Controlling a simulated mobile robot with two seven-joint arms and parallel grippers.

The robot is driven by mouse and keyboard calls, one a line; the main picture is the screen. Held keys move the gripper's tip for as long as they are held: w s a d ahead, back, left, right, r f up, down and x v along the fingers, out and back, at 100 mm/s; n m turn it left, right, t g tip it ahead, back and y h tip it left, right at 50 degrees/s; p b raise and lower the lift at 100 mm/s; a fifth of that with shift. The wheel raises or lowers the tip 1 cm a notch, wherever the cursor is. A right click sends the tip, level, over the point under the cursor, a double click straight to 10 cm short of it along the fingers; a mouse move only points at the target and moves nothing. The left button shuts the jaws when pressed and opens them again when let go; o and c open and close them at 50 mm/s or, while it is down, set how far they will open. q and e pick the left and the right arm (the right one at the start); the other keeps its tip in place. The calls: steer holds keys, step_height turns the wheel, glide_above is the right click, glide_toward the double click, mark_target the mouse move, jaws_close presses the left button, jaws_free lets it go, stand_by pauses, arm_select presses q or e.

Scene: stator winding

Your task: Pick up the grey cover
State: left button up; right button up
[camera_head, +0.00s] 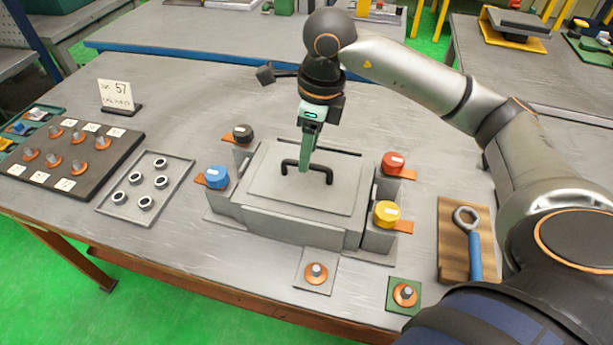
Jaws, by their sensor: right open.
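The grey cover (262,188) is a flat rectangular plate on top of a grey block-shaped housing (290,228) in the middle of the table. A dark bar handle (328,172) stands up from its centre. My right gripper (305,168) points down at the handle from above, its greenish fingers overlapping the handle bar in this view. It is open. I cannot tell whether the fingers touch the handle. My left gripper does not show.
Black (242,134), blue (216,177), red (393,163) and yellow (387,213) capped posts surround the housing. A ring tray (178,163) and dark stud board (127,148) lie left. A wrench (470,240) lies right on a wooden board. Two small stud plates sit in front.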

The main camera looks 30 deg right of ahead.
steer(key=f, duration=0.4)
steer(key=shift+a, duration=0.2)
steer(key=shift+c, duration=0.4)
jaws_close()
steer(key=shift+w, duration=0.1)
stand_by(0.7)
